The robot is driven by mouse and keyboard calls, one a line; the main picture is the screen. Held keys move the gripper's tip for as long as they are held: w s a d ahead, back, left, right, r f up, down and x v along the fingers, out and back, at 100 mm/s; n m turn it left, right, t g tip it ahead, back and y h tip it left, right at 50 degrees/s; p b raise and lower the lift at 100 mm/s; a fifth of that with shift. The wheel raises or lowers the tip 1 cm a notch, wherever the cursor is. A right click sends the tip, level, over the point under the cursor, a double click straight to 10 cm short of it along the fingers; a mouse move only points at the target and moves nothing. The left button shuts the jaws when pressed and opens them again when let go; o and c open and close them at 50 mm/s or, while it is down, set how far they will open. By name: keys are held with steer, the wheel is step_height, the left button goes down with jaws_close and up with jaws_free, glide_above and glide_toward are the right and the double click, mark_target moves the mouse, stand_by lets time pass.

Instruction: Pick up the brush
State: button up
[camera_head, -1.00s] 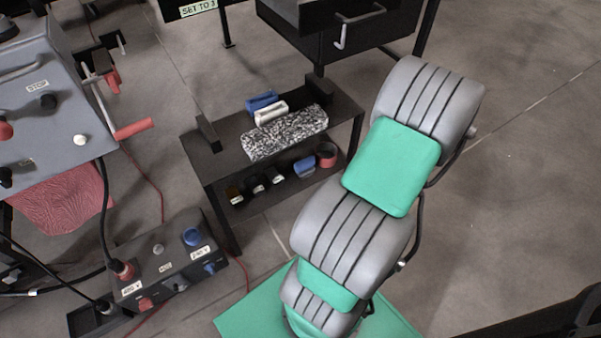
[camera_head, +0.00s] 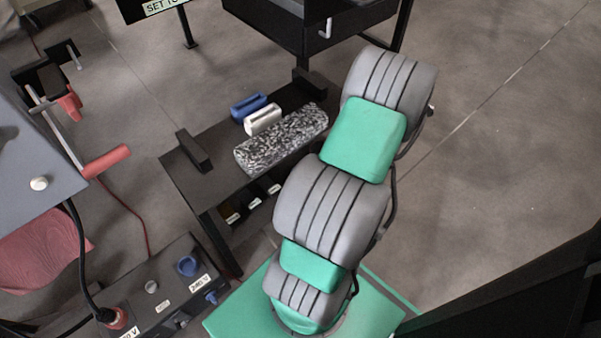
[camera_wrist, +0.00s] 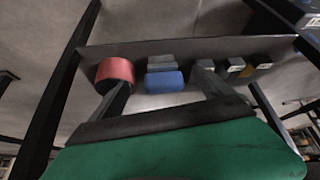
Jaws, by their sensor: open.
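In the head view, a speckled black-and-white roll-shaped piece (camera_head: 281,138) lies on top of a dark stand, with a white block (camera_head: 263,120) and a blue block (camera_head: 249,104) behind it. In the wrist view, a blue rounded piece (camera_wrist: 165,82) with a grey part (camera_wrist: 161,62) sits on a dark shelf, between a red roll (camera_wrist: 115,72) and small dark labelled pieces (camera_wrist: 236,65). I cannot tell for certain which is the brush. My gripper (camera_wrist: 165,88) is open, its fingers pointing toward the blue piece. My arm hides it in the head view.
The dark stand (camera_head: 185,190) has a raised block at each end of its top. A grey machine with red handles (camera_head: 107,162) and a control box with knobs (camera_head: 165,285) are at left. A dark drawer unit (camera_head: 270,28) is behind. Open floor lies at right.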

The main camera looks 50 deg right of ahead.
steer(key=w, duration=0.2)
steer(key=w+b, duration=0.1)
steer(key=w, duration=0.2)
steer(key=shift+w+a+f, duration=0.25)
steer(key=shift+w+a, duration=0.05)
steer(key=shift+w, duration=0.05)
steer(key=b+x, duration=0.2)
steer(key=x, duration=0.2)
steer(key=shift+w+f, duration=0.15)
steer(key=shift+f, duration=0.15)
steer(key=shift+r, duration=0.15)
steer(key=c, duration=1.2)
